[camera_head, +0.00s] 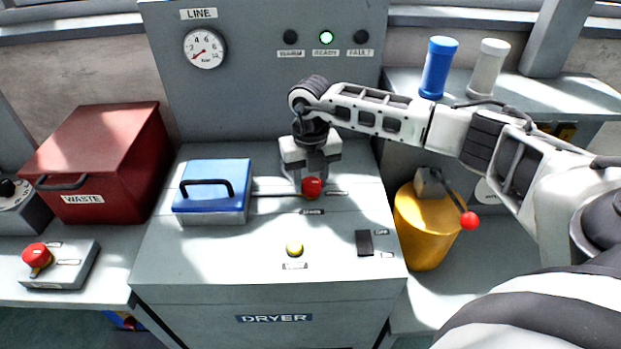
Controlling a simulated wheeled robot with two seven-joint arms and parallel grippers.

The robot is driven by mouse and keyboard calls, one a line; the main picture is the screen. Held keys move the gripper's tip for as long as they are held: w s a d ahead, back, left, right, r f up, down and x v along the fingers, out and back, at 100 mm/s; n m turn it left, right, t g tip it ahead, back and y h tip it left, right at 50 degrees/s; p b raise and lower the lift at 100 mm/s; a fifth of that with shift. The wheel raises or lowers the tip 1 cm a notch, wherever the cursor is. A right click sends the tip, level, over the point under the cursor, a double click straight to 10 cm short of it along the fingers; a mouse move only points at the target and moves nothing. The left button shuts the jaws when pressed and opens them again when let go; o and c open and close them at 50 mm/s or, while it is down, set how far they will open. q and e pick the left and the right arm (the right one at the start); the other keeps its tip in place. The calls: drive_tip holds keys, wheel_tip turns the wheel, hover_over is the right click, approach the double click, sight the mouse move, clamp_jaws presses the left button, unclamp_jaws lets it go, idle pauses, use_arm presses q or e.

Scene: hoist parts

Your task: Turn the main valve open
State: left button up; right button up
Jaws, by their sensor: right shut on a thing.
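My right gripper (311,177) reaches in from the right over the dryer (200,256) and points down. It is shut on a red knob (312,188) on the dryer's top, which shows at the fingertips. The gripper hides part of the knob's mounting. A dark line runs left from the knob towards a blue lid. A small label lies below the knob, too small to read. No readable label names the main valve. The gauge (205,49) on the back panel has its red needle at the lower left. My left gripper is not in view.
The blue lid (222,178) with black handle is left of my gripper. A yellow button (295,249) and black switch (364,243) are in front. A yellow canister (417,237) with a red-ball lever (468,220) stands right, a red waste bin (120,150) left. The green READY lamp (326,37) glows.

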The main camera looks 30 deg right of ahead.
drive_tip(key=shift+f+n+b, duration=0.1)
drive_tip(key=shift+n+b, duration=0.45)
drive_tip(key=shift+n, duration=0.45)
drive_tip(key=shift+n+b, duration=0.45)
drive_tip(key=shift+n, duration=0.45)
drive_tip(key=shift+n+b, duration=0.5)
drive_tip(key=shift+n, duration=0.4)
drive_tip(key=n+b, duration=0.2)
drive_tip(key=n, duration=0.2)
drive_tip(key=shift+a+n, duration=0.1)
drive_tip(key=shift+n, duration=0.2)
drive_tip(key=n+b, duration=0.2)
drive_tip(key=n, duration=0.2)
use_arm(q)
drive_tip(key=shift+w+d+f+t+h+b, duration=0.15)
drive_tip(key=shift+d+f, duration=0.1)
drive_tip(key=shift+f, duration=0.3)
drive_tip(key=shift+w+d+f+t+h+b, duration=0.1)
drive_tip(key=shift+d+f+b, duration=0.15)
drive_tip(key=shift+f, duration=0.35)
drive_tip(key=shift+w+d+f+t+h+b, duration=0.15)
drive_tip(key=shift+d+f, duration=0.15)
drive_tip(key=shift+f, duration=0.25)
use_arm(e)
drive_tip(key=shift+n, duration=1.6)
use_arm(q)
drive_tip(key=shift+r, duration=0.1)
use_arm(e)
drive_tip(key=shift+r, duration=0.2)
drive_tip(key=o, duration=1)
